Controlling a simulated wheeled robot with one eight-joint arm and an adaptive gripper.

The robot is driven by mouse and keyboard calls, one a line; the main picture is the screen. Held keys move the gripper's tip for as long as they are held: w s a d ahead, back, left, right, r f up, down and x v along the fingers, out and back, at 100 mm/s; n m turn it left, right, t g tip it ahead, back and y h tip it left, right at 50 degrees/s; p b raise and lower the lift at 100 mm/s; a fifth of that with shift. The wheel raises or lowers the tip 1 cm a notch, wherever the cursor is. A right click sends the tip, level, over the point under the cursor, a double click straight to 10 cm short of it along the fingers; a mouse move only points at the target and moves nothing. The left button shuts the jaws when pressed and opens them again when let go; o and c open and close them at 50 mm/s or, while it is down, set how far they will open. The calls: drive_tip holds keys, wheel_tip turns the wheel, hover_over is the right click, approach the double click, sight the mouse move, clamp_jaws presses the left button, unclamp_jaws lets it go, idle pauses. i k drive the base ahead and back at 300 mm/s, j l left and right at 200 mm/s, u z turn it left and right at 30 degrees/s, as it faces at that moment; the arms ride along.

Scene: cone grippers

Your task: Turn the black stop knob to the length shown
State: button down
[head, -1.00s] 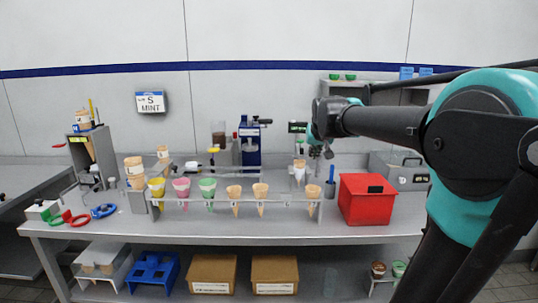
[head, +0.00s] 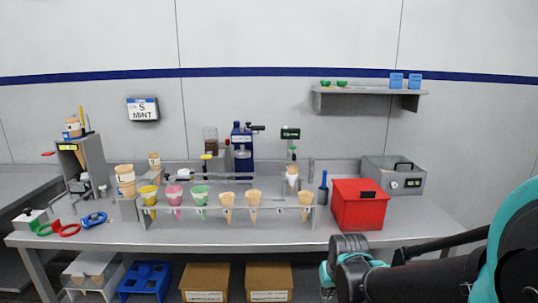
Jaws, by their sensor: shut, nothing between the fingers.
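My gripper (head: 328,282) is low at the right of centre, in front of the bench's front edge, shut and empty. It is apart from everything on the bench. Its fingertips are small and partly hidden behind its dark wrist. A wall sign (head: 142,109) reads "S MINT". Small black knob-like parts show on the grey dispenser (head: 92,160) at the left and on the white box (head: 31,219) at the left front. I cannot tell which one is the stop knob, nor read any length setting.
A rack (head: 270,219) holds several coloured and plain cones along the bench front. A blue press (head: 242,146) stands behind it. A red bin (head: 359,204) and a grey case (head: 404,177) stand at the right. Boxes (head: 205,282) sit below. The bench's right front is clear.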

sight(27, 211)
drive_tip(key=u, duration=1.8)
